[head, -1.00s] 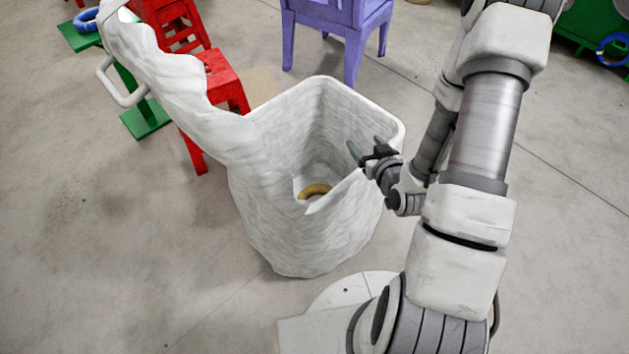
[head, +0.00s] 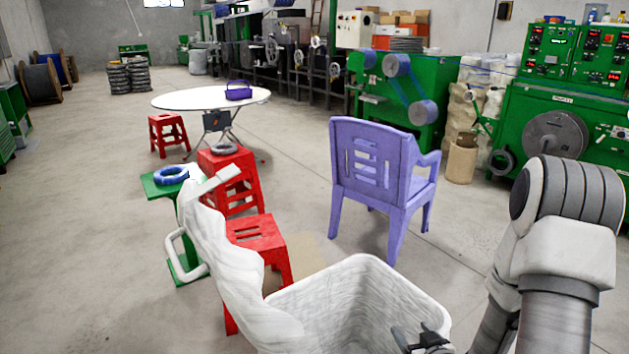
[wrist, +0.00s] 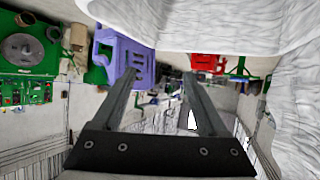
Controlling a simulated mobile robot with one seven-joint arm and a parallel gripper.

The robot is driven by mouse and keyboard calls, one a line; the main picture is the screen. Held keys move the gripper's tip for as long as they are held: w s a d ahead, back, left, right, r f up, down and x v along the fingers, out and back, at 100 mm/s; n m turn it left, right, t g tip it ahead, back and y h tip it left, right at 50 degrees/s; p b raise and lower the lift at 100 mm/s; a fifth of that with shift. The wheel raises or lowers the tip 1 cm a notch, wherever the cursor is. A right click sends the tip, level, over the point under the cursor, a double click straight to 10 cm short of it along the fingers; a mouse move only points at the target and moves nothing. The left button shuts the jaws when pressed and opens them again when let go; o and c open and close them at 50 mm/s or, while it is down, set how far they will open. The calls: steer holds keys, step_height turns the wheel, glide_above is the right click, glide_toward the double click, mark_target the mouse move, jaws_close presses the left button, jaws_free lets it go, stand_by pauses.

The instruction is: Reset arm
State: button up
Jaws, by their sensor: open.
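My gripper (head: 420,340) is at the bottom edge of the head view, at the right rim of a tall white bin (head: 360,265). Its fingers are spread in the wrist view (wrist: 162,75), with nothing between them. My arm comes down from the right side of the head view. The wrist view is upside down, with the pale bin wall (wrist: 210,35) across its top and right. The lower bin and its inside floor are out of the head view.
A purple chair (head: 375,175) stands behind the bin. Red stools (head: 257,232) and a green stand (head: 160,188) with a blue coil (head: 171,174) are at left. A round white table (head: 195,98) and green machines (head: 570,125) stand farther back. Floor at left is clear.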

steer(key=s+a+r+g+h, duration=0.1)
steer(key=s+r+g, duration=0.1)
steer(key=r, duration=0.6)
steer(key=s+a+r+g+h, duration=0.1)
steer(key=s+r+g, duration=0.1)
steer(key=r, duration=0.7)
steer(key=s+a+r+g, duration=0.1)
steer(key=s+a+r, duration=0.15)
steer(key=s, duration=0.25)
steer(key=s+a+r+m+g+y, duration=0.1)
steer(key=s+a+r, duration=0.1)
steer(key=s+r, duration=0.3)
steer(key=s+a+r+g, duration=0.1)
steer(key=s+a+r, duration=0.1)
steer(key=s, duration=0.4)
step_height(320, 180, up, 16)
steer(key=p, duration=1.6)
steer(key=shift+s+f, duration=0.25)
steer(key=shift+s, duration=0.15)
